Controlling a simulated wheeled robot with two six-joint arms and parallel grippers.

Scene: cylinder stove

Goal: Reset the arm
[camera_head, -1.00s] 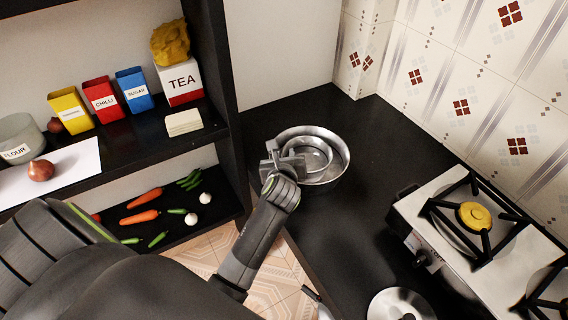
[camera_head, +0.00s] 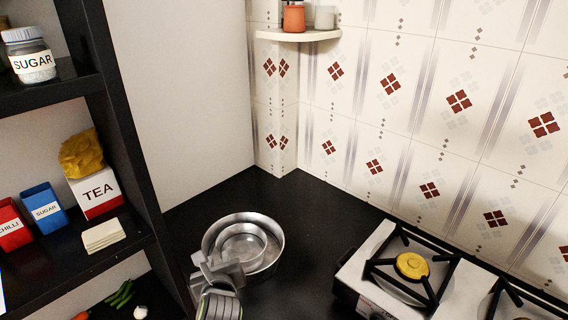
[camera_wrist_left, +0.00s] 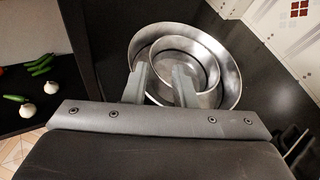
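My left gripper (camera_head: 222,268) is at the near left rim of a steel pan (camera_head: 277,240) on the black counter. A smaller steel bowl (camera_head: 243,243) sits inside the pan. In the left wrist view the two fingers (camera_wrist_left: 161,80) are spread apart over the near side of the pan (camera_wrist_left: 232,75) and the inner bowl (camera_wrist_left: 207,65), with nothing clamped between them. I cannot tell whether the fingers touch the rims. My right gripper is in neither view.
A dark shelf unit at left holds a tea box (camera_head: 97,192), a blue sugar box (camera_head: 44,207) and a sugar jar (camera_head: 30,57). A gas stove (camera_head: 350,268) stands at right. The counter behind the pan is clear, ending at tiled walls.

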